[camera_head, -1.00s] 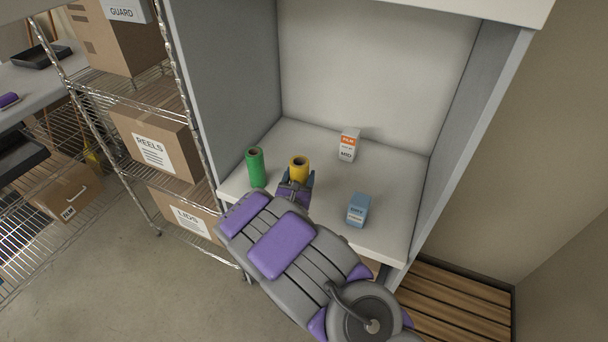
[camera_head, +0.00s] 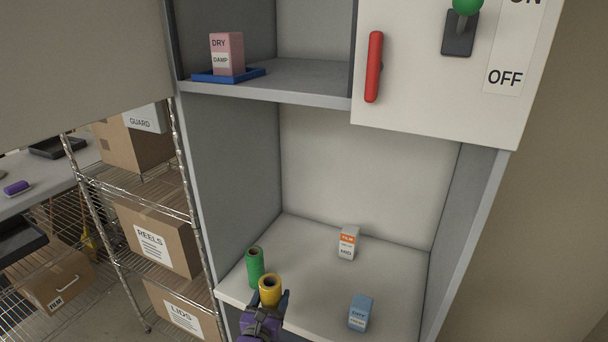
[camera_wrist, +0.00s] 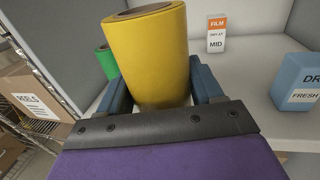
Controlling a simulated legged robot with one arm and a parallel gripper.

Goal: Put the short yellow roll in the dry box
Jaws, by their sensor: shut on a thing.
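The short yellow roll (camera_head: 270,288) stands upright between the fingers of my gripper (camera_head: 268,304), which is shut on it. In the wrist view the yellow roll (camera_wrist: 150,55) fills the space between the two blue fingers (camera_wrist: 160,90). I cannot tell whether its base touches the shelf. A taller-looking green roll (camera_head: 256,268) stands just behind and left of it. A red control handle (camera_head: 374,66) is on the white panel at upper right. No box labelled as the dry box is clearly seen; a pink DRY/DAMP carton (camera_head: 228,54) stands on the upper shelf.
The pink carton sits in a blue tray (camera_head: 250,74). An orange-and-white FILM carton (camera_head: 348,243) and a blue DRY/FRESH carton (camera_head: 360,313) stand on the lower shelf (camera_head: 310,260). A wire rack with REELS (camera_head: 155,240) and LIDS boxes is at left.

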